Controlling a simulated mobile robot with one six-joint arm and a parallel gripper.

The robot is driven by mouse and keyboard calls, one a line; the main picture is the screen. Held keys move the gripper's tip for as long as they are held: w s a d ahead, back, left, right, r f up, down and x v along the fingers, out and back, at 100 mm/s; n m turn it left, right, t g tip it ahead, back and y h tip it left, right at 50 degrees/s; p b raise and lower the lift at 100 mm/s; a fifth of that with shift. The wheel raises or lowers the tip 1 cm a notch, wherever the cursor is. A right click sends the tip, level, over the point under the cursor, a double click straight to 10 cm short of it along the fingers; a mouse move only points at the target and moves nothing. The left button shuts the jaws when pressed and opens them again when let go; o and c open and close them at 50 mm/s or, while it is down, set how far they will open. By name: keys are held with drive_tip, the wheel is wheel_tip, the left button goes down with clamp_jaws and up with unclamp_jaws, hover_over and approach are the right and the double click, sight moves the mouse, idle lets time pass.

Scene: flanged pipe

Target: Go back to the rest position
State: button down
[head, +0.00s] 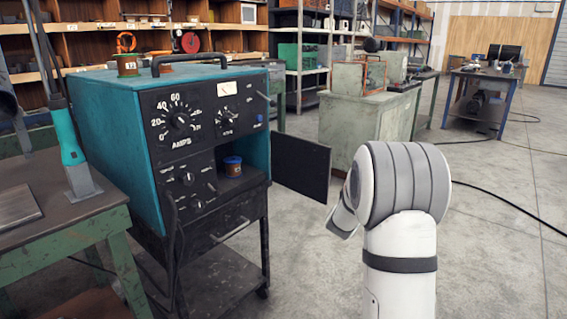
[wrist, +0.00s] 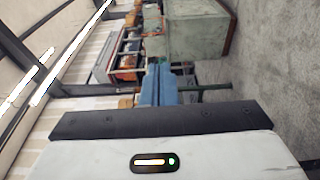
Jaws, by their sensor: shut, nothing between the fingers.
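My gripper (wrist: 159,78) shows in the wrist view as two blue fingers side by side, shut with nothing between them. They stand out from a black bar on a white body with a lit indicator. The view is turned on its side, and the fingers point into open room. In the head view my white and grey arm stands at the right of centre, and the gripper is hidden behind it or too small to make out.
A teal welding machine (head: 110,120) stands on a dark cart at left, its black door (head: 301,166) swung open. A small blue-topped can (head: 232,166) sits in its compartment. A green workbench (head: 62,240) is at far left. Floor (head: 500,230) at right is clear except for a cable.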

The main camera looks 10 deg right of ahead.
drive_tip(key=s+a+r+m+g+p, duration=0.2)
drive_tip(key=s+r+m+g+p, duration=0.25)
drive_tip(key=s+r+p, duration=0.4)
drive_tip(key=s+a+r+m+g+p, duration=0.1)
drive_tip(key=s+r+m+g+p, duration=0.4)
drive_tip(key=s, duration=0.7)
drive_tip(key=s+a+r+y+p, duration=0.2)
drive_tip(key=s+a+y+p, duration=0.2)
drive_tip(key=s+a, duration=0.2)
drive_tip(key=s+a+r+g+y+p, duration=0.1)
drive_tip(key=s+a+r+y+p, duration=0.2)
drive_tip(key=s+a+p, duration=0.2)
drive_tip(key=s+a+r+y+p, duration=0.3)
drive_tip(key=s+a, duration=0.3)
drive_tip(key=a, duration=0.5)
drive_tip(key=shift+s+r+m+g+y+p, duration=0.15)
drive_tip(key=shift+s+m+g+y+p, duration=0.2)
drive_tip(key=shift+y+p, duration=0.4)
